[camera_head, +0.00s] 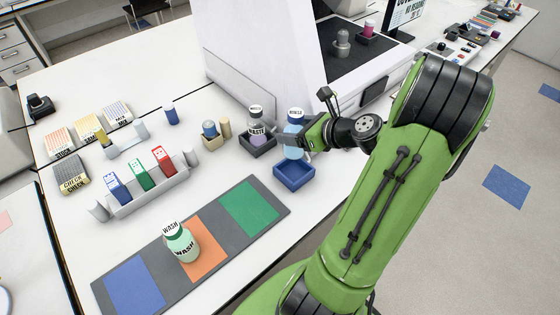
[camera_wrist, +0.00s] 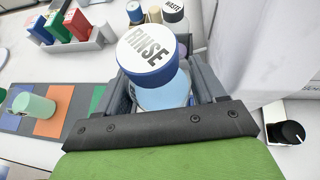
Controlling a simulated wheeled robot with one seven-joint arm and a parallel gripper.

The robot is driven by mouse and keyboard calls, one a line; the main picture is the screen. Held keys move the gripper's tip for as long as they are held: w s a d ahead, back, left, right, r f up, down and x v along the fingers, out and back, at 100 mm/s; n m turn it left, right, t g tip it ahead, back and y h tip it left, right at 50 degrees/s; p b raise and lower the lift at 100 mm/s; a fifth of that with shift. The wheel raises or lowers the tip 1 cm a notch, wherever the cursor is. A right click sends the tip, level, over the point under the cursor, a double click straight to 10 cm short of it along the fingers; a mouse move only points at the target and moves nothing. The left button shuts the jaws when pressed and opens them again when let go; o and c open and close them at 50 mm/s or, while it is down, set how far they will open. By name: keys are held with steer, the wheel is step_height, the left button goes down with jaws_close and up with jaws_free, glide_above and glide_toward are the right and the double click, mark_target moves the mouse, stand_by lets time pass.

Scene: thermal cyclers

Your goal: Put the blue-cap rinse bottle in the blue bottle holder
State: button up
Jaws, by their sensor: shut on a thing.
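The blue-cap rinse bottle (camera_head: 294,143) has a white top marked RINSE and a pale blue body. It also shows in the wrist view (camera_wrist: 153,57), between the two grey fingers. My gripper (camera_head: 301,141) is shut on its body and holds it upright. The blue bottle holder (camera_head: 294,178) is an open square box on the white table. In the head view the bottle's lower end is at the holder's back edge. I cannot tell whether it is above the holder or behind it.
A waste bottle (camera_head: 255,124) stands in a dark holder (camera_head: 258,149), close left of the rinse bottle. A green wash bottle (camera_head: 181,243) stands on the orange patch of a grey mat (camera_head: 225,229). A white machine (camera_head: 262,52) rises behind. A rack (camera_head: 150,194) stands left.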

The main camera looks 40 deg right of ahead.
mark_target(303, 156)
steer(key=f+b, duration=0.1)
steer(key=f, duration=0.3)
steer(key=f+b, duration=0.1)
steer(key=f, duration=0.4)
steer(key=shift+s+f+b, duration=0.2)
steer(key=shift+f+b, duration=0.05)
steer(key=shift+b, duration=0.15)
steer(key=shift+d+r, duration=0.1)
steer(key=shift+r, duration=0.05)
steer(key=o, duration=1.3)
steer(key=shift+s+r, duration=0.15)
steer(key=shift+s, duration=0.15)
steer(key=p+v, duration=0.2)
steer(key=v, duration=0.9)
steer(key=shift+s+r, duration=0.1)
steer(key=shift+s, duration=0.1)
